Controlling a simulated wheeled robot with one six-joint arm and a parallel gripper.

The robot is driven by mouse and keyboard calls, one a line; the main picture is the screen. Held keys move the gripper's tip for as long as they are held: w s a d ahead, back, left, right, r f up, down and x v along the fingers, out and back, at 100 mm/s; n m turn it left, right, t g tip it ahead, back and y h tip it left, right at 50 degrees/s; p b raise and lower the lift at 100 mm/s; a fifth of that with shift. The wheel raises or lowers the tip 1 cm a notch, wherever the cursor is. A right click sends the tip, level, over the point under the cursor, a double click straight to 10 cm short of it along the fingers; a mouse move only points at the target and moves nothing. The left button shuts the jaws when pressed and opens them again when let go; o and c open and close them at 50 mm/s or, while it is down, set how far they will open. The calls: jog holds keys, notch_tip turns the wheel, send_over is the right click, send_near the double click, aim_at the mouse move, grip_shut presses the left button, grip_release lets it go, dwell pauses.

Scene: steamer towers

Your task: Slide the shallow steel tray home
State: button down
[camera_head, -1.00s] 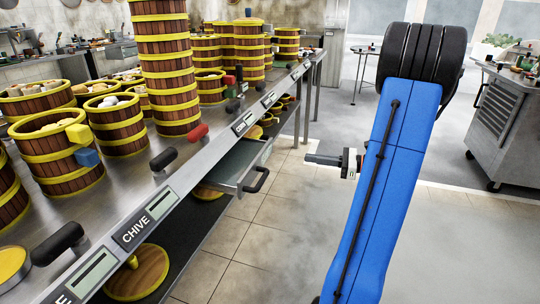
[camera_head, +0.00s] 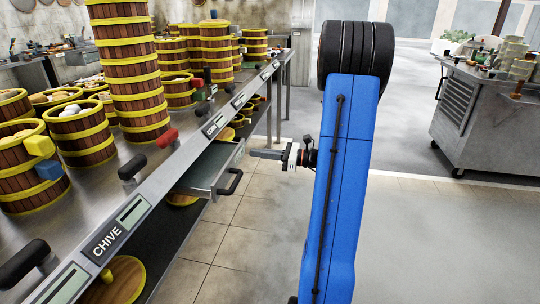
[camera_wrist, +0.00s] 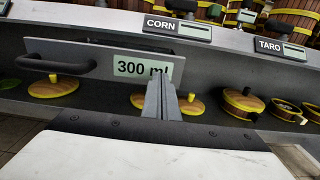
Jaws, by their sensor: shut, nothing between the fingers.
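The shallow steel tray (camera_head: 208,172) sticks out from under the counter in the head view, with a dark bar handle (camera_head: 231,182) on its front. In the wrist view its front panel (camera_wrist: 112,66) carries a "300 ml" label, and the handle is at the left. My gripper (camera_head: 255,153) is shut and empty, just right of the tray's far front corner in the head view. In the wrist view my gripper's fingertips (camera_wrist: 170,88) overlap the right part of the panel, right of the handle. I cannot tell whether they touch it.
The counter (camera_head: 90,190) carries tall steamer towers (camera_head: 133,75), several levers and name displays such as CHIVE (camera_head: 106,238). Round wooden lids (camera_wrist: 54,86) lie on the shelf below. The tiled floor right of the tray is clear. A steel cart (camera_head: 484,110) stands at the far right.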

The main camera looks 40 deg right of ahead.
aim_at(210, 151)
jog(key=shift+x, duration=1.45)
jog(key=x, duration=1.7)
jog(key=shift+s, duration=0.1)
